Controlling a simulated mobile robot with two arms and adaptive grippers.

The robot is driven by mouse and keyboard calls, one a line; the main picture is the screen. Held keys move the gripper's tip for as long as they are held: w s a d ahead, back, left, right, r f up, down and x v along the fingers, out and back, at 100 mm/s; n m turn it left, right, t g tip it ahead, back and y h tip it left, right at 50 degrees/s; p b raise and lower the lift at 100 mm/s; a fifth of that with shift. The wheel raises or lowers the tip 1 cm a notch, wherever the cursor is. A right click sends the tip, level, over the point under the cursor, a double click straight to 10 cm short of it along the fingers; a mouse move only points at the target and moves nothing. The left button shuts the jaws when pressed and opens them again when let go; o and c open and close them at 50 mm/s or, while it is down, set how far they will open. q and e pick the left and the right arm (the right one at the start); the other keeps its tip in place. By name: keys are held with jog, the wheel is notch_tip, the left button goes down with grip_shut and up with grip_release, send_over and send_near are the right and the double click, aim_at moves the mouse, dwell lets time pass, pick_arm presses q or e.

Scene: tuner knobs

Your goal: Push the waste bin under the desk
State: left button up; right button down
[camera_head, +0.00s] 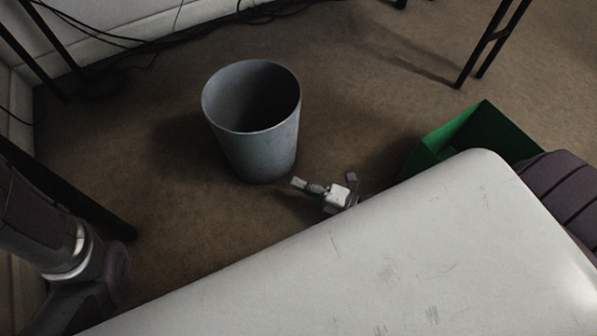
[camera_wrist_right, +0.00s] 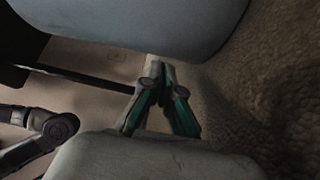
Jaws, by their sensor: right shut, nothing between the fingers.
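The grey waste bin (camera_head: 262,150) stands upright on the brown carpet, left of centre in the head view. Its wall also fills the top of the right wrist view (camera_wrist_right: 150,25). My right gripper (camera_head: 299,184) is low by the bin's lower right side. Its fingers are closed together with nothing between them (camera_wrist_right: 159,68). The tips are very close to the bin; I cannot tell if they touch it. Dark legs, apparently the desk's, show at the left (camera_head: 70,192) and upper right (camera_head: 490,42); no desktop is visible. My left arm enters at lower left, its gripper out of view.
A green box (camera_head: 470,132) stands on the floor right of the right gripper, partly hidden by my body. Black cables (camera_head: 150,42) run along the wall at the back. The carpet between the bin and the upper right legs is clear.

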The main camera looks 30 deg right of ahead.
jog(key=p+v, duration=0.3)
jog(key=v, duration=0.5)
jog(key=shift+d, duration=0.25)
jog(key=shift+s+d, duration=0.15)
jog(key=shift+s, duration=0.1)
jog(key=shift+f, duration=0.1)
